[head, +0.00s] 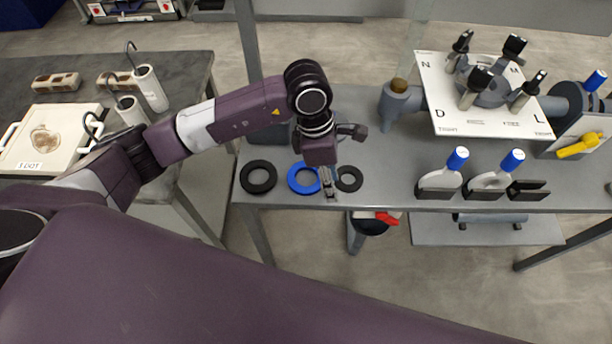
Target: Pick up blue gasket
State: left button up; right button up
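The blue gasket (292,179) is a flat ring lying on the grey bench near its front edge. A black gasket (258,177) lies to its left, and a smaller black gasket (349,179) lies to its right. My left gripper (328,187) comes in from above and points down at the right part of the blue gasket. Its fingers cover part of that side of the ring. They look narrow from here, and I cannot tell whether they touch or grip the ring. My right gripper is not in view.
Right of the gaskets stand blue-topped tools (437,185) and a white panel (470,110) with black-handled valves on grey pipework. A darker table (60,75) at left holds a white plate (50,135) and white cylinders (150,88). Bare bench lies between the gaskets and the tools.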

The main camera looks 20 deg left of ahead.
aim_at(306, 189)
pick_arm(q)
jog(key=a+y, duration=0.1)
jog(key=a, duration=0.1)
jog(key=w+a+y, duration=0.1)
jog(key=a, duration=0.1)
jog(key=w+a, duration=0.1)
jog(key=a, duration=0.1)
jog(key=shift+a+f+y, duration=0.2)
jog(key=shift+y, duration=0.2)
jog(key=f+p, duration=0.1)
jog(key=f, duration=0.1)
jog(key=f+p, duration=0.1)
jog(key=f, duration=0.1)
jog(key=f+p, duration=0.1)
jog(key=f, duration=0.1)
jog(key=shift+s+f, duration=0.15)
jog(key=shift+s, duration=0.15)
jog(key=shift+w+f, duration=0.1)
jog(key=shift+f, duration=0.4)
grip_shut()
